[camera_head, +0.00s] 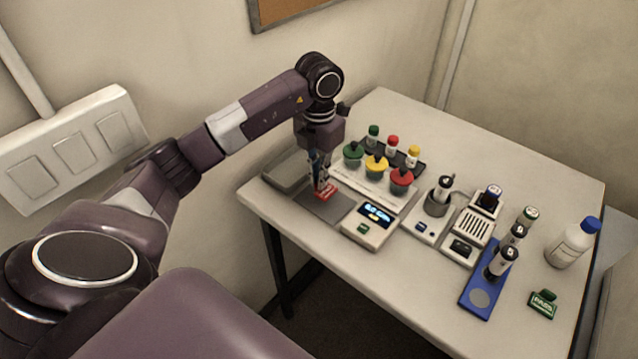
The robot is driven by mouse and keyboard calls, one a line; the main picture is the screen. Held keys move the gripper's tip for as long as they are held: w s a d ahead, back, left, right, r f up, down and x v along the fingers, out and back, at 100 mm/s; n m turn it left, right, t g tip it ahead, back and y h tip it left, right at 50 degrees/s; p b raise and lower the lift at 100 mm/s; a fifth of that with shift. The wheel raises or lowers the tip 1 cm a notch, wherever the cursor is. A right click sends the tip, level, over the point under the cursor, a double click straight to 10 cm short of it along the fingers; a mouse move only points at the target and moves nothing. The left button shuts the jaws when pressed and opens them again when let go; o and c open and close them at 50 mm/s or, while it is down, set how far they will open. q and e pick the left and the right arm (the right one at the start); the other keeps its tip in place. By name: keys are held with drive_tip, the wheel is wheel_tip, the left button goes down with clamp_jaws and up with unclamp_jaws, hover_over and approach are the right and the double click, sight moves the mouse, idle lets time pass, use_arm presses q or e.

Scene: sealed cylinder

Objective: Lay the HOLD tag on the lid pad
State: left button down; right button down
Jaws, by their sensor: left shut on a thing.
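My left gripper (319,184) points down at the left end of the table and is shut on a small red tag (329,192), which looks like the HOLD tag; its lettering is too small to read. The tag is at or just above a flat dark grey plate (326,210); I cannot tell whether it touches. Nothing in view is clearly labelled as the lid pad; this plate and a round grey disc (480,298) on the front end of a blue rack (472,284) are flat pad-like surfaces. The fingers partly hide the tag. My right gripper is not in view.
A device with a lit display (375,214) adjoins the plate. Behind are green, yellow and red knobs (376,167) and capped vials. Black-and-white cylinders stand in the blue rack.

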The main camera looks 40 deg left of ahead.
use_arm(q)
wheel_tip(320, 180, down, 3)
drive_tip(key=shift+r+p, duration=0.15)
drive_tip(key=shift+p, duration=0.15)
drive_tip(key=shift+f, duration=0.25)
drive_tip(key=c, duration=2.1)
unclamp_jaws()
